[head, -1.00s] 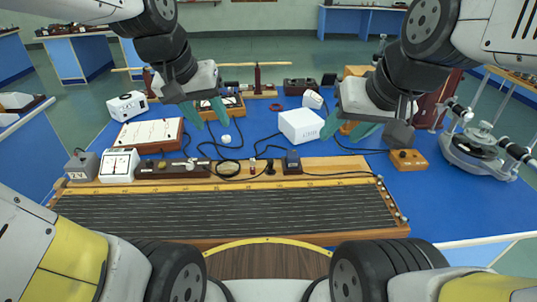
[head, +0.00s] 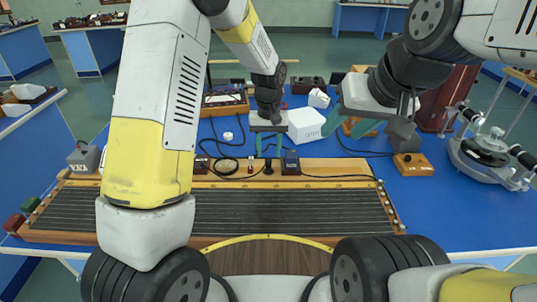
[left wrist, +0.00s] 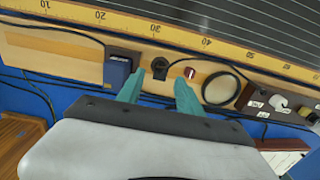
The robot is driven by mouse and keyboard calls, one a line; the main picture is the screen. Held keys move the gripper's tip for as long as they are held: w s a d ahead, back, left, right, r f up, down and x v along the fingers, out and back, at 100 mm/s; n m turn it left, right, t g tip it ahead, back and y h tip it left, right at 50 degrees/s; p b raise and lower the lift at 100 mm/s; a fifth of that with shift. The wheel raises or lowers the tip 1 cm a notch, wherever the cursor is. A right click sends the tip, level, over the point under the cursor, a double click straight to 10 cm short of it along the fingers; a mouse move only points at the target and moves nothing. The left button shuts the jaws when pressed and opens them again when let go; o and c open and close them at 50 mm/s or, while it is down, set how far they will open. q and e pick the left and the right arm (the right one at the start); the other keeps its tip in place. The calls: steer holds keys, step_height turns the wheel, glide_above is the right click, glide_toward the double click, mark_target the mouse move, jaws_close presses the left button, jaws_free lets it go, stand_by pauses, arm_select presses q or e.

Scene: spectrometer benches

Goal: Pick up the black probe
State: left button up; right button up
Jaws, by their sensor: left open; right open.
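The black probe (head: 268,168) stands on the wooden strip at the back of the long wire board. In the left wrist view the probe (left wrist: 160,64) shows just beyond and between the fingertips, with a dark cable near it. My left gripper (head: 268,150) is open and points down just behind the probe; its teal fingers also show in the left wrist view (left wrist: 159,80). Nothing is between them. Whether they touch the probe cannot be told. My right gripper (head: 348,126) is open and empty, over the table to the right, beside a white box.
A dark blue block (head: 290,163) is close right of the probe, and a small red-topped piece (head: 250,165) close left. The wire board (head: 290,212) lies in front. The white box (head: 305,124) stands behind right. Loose black cables lie around.

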mark_target(268, 160)
arm_select(q)
step_height(268, 160, down, 6)
steer(key=shift+w+r, duration=0.1)
steer(key=shift+r, duration=0.15)
steer(key=shift+c, duration=0.2)
jaws_close()
